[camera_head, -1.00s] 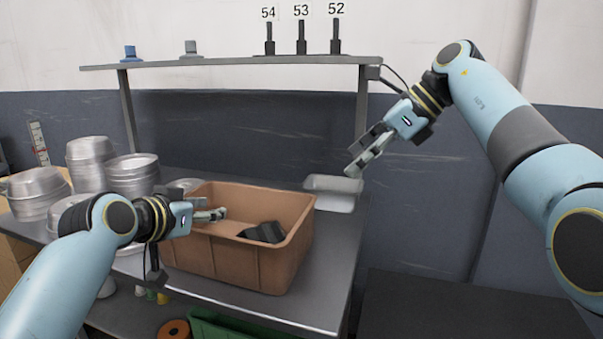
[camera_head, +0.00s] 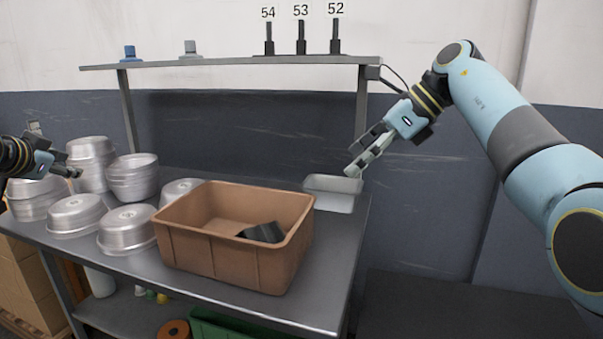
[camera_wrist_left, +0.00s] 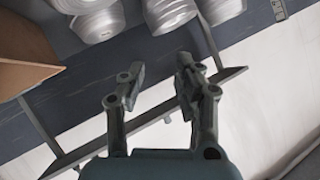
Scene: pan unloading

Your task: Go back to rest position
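My left gripper (camera_head: 68,171) is at the far left of the head view, in front of the stacked metal pans (camera_head: 90,160) and above the table's left end. In the left wrist view its two fingers (camera_wrist_left: 160,88) stand apart with nothing between them. My right gripper (camera_head: 355,168) is raised at the right, over the back right of the table near a grey metal tray (camera_head: 338,204). Its fingers are seen from the side, and I cannot tell whether they are parted. I see nothing held in it.
A brown crate (camera_head: 215,252) holding a dark object (camera_head: 263,233) stands on the metal table (camera_head: 310,305). Several pans stand left of it. A shelf (camera_head: 230,61) with small fixtures runs above the back. The table's front right is clear.

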